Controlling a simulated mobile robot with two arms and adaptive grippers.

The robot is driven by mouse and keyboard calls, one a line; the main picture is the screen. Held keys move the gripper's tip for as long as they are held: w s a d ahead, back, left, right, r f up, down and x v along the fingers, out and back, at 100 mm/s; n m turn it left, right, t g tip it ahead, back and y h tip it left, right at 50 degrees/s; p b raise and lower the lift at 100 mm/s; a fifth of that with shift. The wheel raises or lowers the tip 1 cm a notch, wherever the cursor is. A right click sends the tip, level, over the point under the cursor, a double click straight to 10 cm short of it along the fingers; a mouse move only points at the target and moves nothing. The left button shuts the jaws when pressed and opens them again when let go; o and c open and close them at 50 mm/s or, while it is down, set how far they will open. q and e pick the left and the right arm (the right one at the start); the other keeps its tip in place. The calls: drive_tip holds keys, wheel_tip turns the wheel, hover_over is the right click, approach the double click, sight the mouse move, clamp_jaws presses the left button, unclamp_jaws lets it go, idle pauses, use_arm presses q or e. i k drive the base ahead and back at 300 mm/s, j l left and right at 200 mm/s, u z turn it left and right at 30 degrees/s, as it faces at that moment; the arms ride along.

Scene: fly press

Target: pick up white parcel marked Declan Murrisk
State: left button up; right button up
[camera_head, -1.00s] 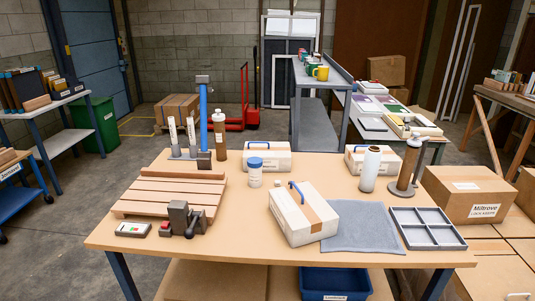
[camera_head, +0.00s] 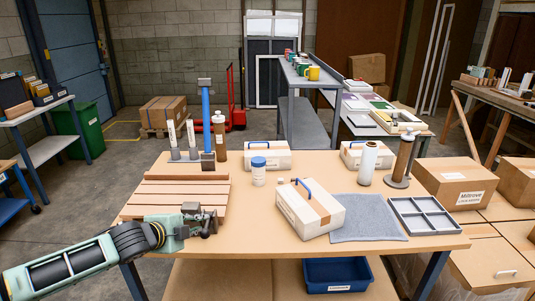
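Three white parcels with brown tape and blue handles are on the table (camera_head: 265,222). The nearest parcel (camera_head: 310,208) stands at the front middle, beside a grey cloth. A second parcel (camera_head: 262,160) is at the back middle. A third parcel (camera_head: 352,155) is at the back right, partly behind a white roll. No name can be read on any of them. My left gripper (camera_head: 207,221) is over the table's left front, in front of the slatted board and left of the nearest parcel, apart from it. Its fingers are too small to judge. My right gripper is not in view.
A white jar with a blue lid (camera_head: 258,173) stands behind the nearest parcel. The slatted wooden board (camera_head: 180,190) lies at left, with a tall blue post (camera_head: 207,120) behind. The grey cloth (camera_head: 368,218) and divided tray (camera_head: 424,216) lie at right.

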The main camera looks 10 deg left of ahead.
sight(278, 155)
drive_tip(key=i, duration=1.9)
